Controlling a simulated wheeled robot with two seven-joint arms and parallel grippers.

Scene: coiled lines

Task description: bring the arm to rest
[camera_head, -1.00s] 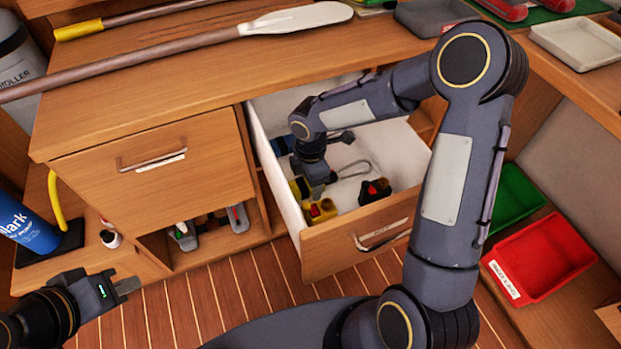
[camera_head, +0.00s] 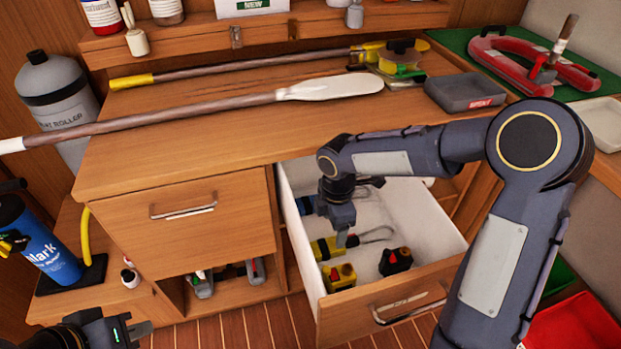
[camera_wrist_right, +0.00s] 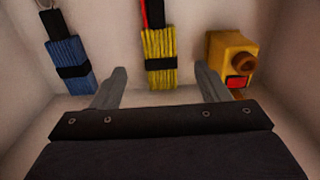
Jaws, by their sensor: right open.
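My right arm reaches in from the right in the head view, and its gripper (camera_head: 341,236) points down inside the open drawer (camera_head: 432,226). In the right wrist view my right gripper (camera_wrist_right: 160,88) has its two fingers wide apart with nothing between them. A yellow coiled line (camera_wrist_right: 159,58) with a black band lies ahead of the fingers; it also shows beside the gripper in the head view (camera_head: 324,249). A blue coiled line (camera_wrist_right: 69,63) lies to its left in the wrist view. My left gripper (camera_head: 137,331) is at the lower left edge, away from the furniture; its fingers are unclear.
A yellow block-like item (camera_head: 339,278) and a black and red one (camera_head: 395,262) lie in the drawer. Drawer walls surround my right gripper. Paddles (camera_head: 330,87) lie on the bench top.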

